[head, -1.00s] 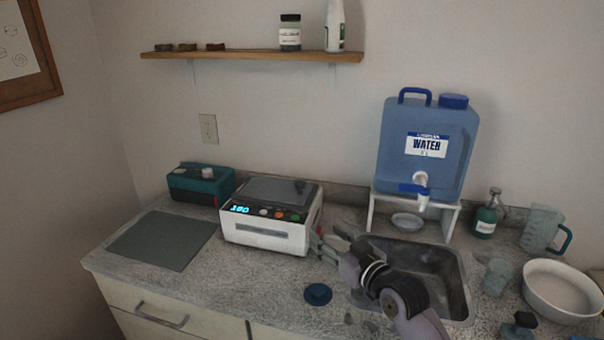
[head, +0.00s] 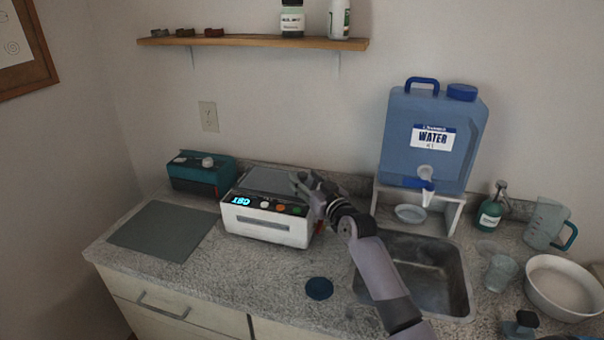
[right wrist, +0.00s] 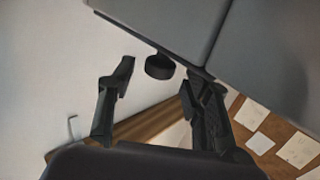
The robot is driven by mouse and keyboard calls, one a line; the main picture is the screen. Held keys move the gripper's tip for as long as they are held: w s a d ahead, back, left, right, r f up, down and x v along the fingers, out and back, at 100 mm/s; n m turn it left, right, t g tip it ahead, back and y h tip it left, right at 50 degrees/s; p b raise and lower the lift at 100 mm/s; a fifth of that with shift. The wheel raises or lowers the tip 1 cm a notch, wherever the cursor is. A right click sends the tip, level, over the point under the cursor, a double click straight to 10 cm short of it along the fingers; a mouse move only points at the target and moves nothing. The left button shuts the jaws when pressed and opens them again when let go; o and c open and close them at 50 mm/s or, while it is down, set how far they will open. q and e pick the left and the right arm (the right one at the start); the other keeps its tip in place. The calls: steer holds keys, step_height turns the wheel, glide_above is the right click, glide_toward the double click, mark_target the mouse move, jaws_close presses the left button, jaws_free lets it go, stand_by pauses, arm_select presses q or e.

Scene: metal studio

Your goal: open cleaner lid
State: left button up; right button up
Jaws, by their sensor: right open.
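The cleaner (head: 268,225) is a white box with a lit blue display and buttons on its front, on the counter left of the sink. Its grey lid (head: 268,180) lies shut on top; the lid also shows in the right wrist view (right wrist: 170,20). My right gripper (head: 303,182) is open at the lid's right side. In the right wrist view its fingers (right wrist: 155,85) stand apart, with a short dark knob (right wrist: 160,66) at the lid's edge between them. I cannot tell whether either finger touches it. My left gripper is out of view.
A teal box (head: 200,175) and a grey mat (head: 163,231) are to the left. A dark blue disc (head: 319,288) lies in front. The sink (head: 450,255), blue water container (head: 430,140) on its stand, green bottle (head: 490,210) and white bowl (head: 562,290) are to the right.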

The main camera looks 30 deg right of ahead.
steer(key=shift+w+d+f, duration=0.1)
steer(key=shift+w+d, duration=0.05)
steer(key=shift+w, duration=1.2)
steer(key=shift+c, duration=1.4)
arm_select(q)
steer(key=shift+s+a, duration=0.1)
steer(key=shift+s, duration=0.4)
arm_select(e)
jaws_close()
